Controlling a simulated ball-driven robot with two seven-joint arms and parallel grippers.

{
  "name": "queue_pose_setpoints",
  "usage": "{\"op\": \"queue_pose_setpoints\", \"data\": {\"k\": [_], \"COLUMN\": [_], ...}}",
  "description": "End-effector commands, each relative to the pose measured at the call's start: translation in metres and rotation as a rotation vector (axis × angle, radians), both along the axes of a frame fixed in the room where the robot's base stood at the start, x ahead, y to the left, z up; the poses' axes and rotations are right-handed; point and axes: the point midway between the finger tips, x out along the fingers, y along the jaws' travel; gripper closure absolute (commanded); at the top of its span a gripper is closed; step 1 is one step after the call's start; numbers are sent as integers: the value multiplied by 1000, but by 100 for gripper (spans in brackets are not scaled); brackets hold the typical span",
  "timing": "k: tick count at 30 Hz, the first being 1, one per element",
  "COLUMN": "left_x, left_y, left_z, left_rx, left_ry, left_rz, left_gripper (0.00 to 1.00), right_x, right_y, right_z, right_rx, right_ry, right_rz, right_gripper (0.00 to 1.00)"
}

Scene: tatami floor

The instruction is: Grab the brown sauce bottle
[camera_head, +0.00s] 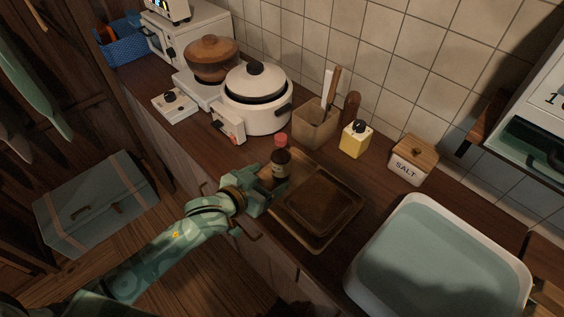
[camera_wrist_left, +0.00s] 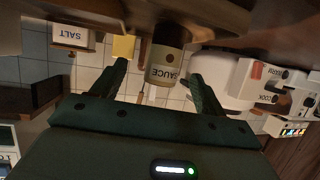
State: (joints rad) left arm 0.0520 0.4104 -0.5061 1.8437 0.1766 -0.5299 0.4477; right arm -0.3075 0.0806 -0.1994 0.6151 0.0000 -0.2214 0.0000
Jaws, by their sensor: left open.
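The brown sauce bottle (camera_head: 281,163) with a red cap stands upright at the left corner of the brown tray (camera_head: 347,224). In the left wrist view, which is upside down, the bottle (camera_wrist_left: 167,62) shows its "SAUCE" label. My left gripper (camera_head: 273,185) is open and low at the bottle's near side. In the wrist view the bottle appears between the two spread fingers (camera_wrist_left: 158,70), with a gap on each side. The bottle's lower part is partly hidden by the gripper in the head view. My right gripper is not in view.
A white rice cooker (camera_head: 254,100) stands behind the bottle. A white-rimmed basin (camera_head: 382,228) is at the right. The tray's middle is empty.

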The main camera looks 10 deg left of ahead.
Motion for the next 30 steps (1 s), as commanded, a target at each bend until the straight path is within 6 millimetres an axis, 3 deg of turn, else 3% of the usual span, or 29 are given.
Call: {"op": "queue_pose_setpoints", "data": {"k": [16,25,26,30], "left_x": [65,72,72,72], "left_y": [-21,-24,-24,-24], "left_z": [-26,-25,-25,-26], "left_rx": [1,1,1,1], "left_ry": [1,0,0,0], "left_rz": [0,0,0,0], "left_gripper": [27,27,32,71], "right_x": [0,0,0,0], "right_y": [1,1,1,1], "right_z": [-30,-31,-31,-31], "right_rx": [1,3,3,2], "right_ry": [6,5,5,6], "right_rz": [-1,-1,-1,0], "right_gripper": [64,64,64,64]}}
